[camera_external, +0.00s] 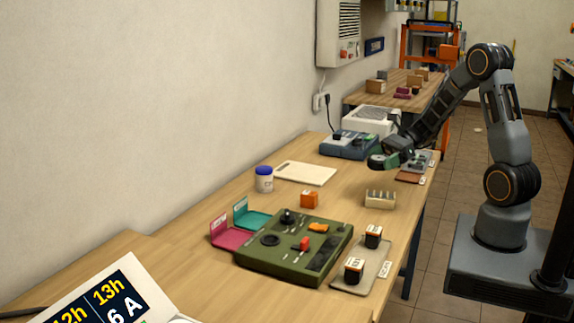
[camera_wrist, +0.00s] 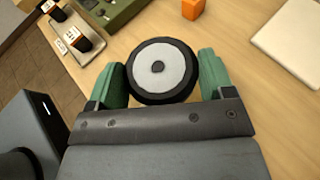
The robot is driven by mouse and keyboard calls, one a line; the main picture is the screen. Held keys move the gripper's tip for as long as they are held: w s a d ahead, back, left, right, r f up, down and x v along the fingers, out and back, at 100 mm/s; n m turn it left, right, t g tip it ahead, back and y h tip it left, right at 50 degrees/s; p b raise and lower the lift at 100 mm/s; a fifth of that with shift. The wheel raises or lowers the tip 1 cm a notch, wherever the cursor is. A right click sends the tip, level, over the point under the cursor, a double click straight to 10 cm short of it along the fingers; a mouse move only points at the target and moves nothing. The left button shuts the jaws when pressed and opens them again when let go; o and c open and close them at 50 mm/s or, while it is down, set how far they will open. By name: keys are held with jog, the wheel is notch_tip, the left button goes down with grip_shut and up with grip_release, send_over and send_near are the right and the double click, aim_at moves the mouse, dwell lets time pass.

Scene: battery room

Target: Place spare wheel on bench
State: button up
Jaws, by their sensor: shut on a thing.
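The spare wheel (camera_wrist: 160,70) is a black tyre with a pale grey hub disc. It sits between the two green fingers of my gripper (camera_wrist: 163,80), which is shut on it, in the wrist view. In the external view my gripper (camera_external: 383,160) reaches in from the right over the wooden bench (camera_external: 200,262), short of the blue-grey device. The wheel is small and hard to tell apart there. It appears held above the bench top; the exact gap cannot be told. The bench top also shows in the wrist view (camera_wrist: 228,50).
An orange block (camera_external: 309,199), a cream slotted holder (camera_external: 380,199), a cream board (camera_external: 305,173) and a blue-lidded jar (camera_external: 263,180) stand nearby. A green panel device (camera_external: 265,258) and a tray with two battery-like blocks (camera_external: 374,275) are at the front. Bare wood lies between them.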

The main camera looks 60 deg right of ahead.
jog(key=shift+s+a+r, duration=0.2)
jog(key=shift+s+r, duration=0.15)
jog(key=shift+s, duration=0.35)
jog(key=s+a+r+n+g+y+b, duration=0.15)
jog(key=a+n+g, duration=0.35)
jog(key=a, duration=1.3)
jog(key=s+a+n+g+y+b, duration=0.15)
jog(key=a+n+g, duration=0.3)
jog(key=a, duration=1.35)
jog(key=s+a+r+b, duration=0.1)
jog(key=s+a+r, duration=0.15)
jog(key=a, duration=0.55)
jog(key=s+a+r, duration=0.2)
jog(key=s+a, duration=0.2)
jog(key=a, duration=0.4)
jog(key=m+t, duration=0.2)
jog(key=m, duration=0.1)
send_over(288, 312)
jog(key=s+d, duration=0.1)
jog(key=shift+n, duration=0.25)
notch_tip(288, 312, down, 8)
jog(key=shift+p, duration=0.35)
jog(key=shift+w+a+f, duration=0.3)
jog(key=shift+a+f, duration=0.05)
jog(key=shift+f, duration=0.2)
jog(key=shift+w+a+f, duration=0.1)
jog(key=shift+f, duration=0.8)
jog(key=shift+w+a+f, duration=0.1)
jog(key=shift+f, duration=0.8)
